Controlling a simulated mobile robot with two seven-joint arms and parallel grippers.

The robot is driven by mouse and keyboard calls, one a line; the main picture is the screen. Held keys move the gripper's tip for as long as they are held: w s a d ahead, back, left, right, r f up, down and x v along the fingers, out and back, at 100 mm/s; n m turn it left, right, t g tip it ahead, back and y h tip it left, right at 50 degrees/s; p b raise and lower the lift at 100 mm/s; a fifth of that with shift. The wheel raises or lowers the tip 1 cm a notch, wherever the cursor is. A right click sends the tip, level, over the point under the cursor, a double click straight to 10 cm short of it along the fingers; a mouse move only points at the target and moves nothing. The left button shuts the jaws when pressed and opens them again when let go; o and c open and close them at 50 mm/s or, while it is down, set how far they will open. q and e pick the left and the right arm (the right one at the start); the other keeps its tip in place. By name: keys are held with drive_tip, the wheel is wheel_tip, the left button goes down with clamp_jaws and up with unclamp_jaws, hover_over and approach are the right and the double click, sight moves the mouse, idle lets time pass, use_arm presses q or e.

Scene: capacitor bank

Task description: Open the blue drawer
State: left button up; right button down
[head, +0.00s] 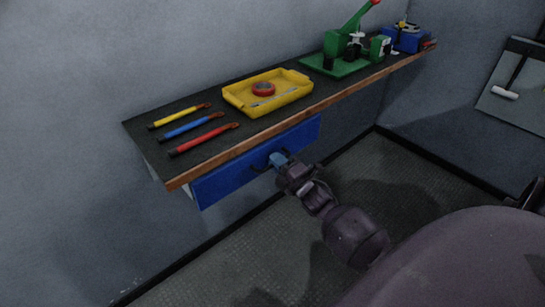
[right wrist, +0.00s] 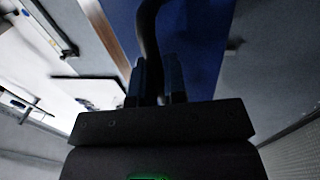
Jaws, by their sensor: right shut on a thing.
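The blue drawer (head: 232,178) hangs under the workbench, its front flush or nearly flush beneath the wooden edge; I cannot tell whether it is slightly out. A dark curved handle (head: 262,167) is on its front. My right gripper (head: 279,160) is at the handle and shut on it. In the right wrist view, the dark handle (right wrist: 149,40) runs down between the two blue fingers of my right gripper (right wrist: 158,85), with the blue drawer front (right wrist: 193,45) behind. My left gripper is not in view.
The bench top (head: 150,143) holds yellow, blue and red tools (head: 203,139), a yellow tray (head: 240,101) with a red roll, a green press (head: 345,45) and a blue box (head: 405,38). The floor (head: 225,260) before the drawer is clear apart from my arm.

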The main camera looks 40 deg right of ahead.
use_arm(q)
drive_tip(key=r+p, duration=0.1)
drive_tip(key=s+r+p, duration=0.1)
drive_tip(key=p, duration=0.1)
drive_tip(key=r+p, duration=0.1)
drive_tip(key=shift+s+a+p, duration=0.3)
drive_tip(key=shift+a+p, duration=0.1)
use_arm(e)
drive_tip(key=r+v, duration=0.2)
drive_tip(key=v, duration=0.8)
drive_tip(key=r+v, duration=0.2)
drive_tip(key=v, duration=0.8)
drive_tip(key=shift+s, duration=0.75)
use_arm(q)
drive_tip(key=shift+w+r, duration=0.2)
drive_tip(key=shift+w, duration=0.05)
use_arm(e)
drive_tip(key=shift+d, duration=0.1)
drive_tip(key=c, duration=1.2)
unclamp_jaws()
use_arm(q)
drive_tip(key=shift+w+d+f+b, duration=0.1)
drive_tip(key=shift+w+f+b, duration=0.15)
drive_tip(key=shift+b, duration=0.25)
use_arm(e)
drive_tip(key=v, duration=1.1)
drive_tip(key=shift+d, duration=0.1)
